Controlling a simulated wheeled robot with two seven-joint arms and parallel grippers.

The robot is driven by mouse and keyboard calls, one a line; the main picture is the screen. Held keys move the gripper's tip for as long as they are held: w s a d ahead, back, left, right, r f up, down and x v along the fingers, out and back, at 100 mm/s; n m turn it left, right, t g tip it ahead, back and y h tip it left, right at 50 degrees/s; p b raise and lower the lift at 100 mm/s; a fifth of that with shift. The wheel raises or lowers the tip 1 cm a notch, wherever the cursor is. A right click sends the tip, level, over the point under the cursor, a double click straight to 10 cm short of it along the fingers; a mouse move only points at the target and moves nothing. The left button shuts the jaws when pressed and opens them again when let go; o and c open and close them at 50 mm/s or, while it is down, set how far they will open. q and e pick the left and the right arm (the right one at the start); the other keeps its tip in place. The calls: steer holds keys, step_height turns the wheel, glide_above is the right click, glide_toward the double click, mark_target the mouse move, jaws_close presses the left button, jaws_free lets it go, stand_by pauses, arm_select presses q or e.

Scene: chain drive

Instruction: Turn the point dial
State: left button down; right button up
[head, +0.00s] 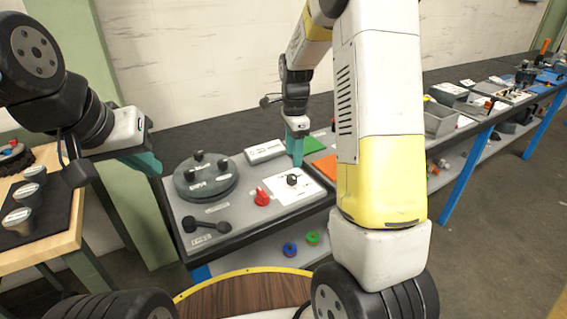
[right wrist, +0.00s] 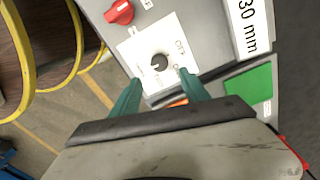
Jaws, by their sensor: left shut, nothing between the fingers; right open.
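The point dial (head: 292,180) is a small black knob on a square white plate (head: 306,188) on the grey bench panel. It also shows in the right wrist view (right wrist: 159,62), with printed words on the plate beside it. My right gripper (head: 297,160) has teal fingers pointing down at the plate's back edge. In the right wrist view the fingers (right wrist: 160,77) are spread and empty, and the dial lies just past and between their tips. Contact cannot be told. My left gripper (head: 152,167) is shut and empty at the left, beyond the bench's left end.
A red knob (head: 262,197) sits left of the plate. A dark round disc with black knobs (head: 205,177) and a black dumbbell-shaped handle (head: 206,226) are further left. A green square (head: 312,144) and an orange patch (head: 327,167) lie behind and right. My right arm hides part of the bench.

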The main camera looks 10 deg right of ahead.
mark_target(293, 176)
step_height(293, 176, down, 8)
steer(key=shift+r, duration=0.1)
stand_by(0.4)
steer(key=shift+c, duration=0.2)
jaws_close()
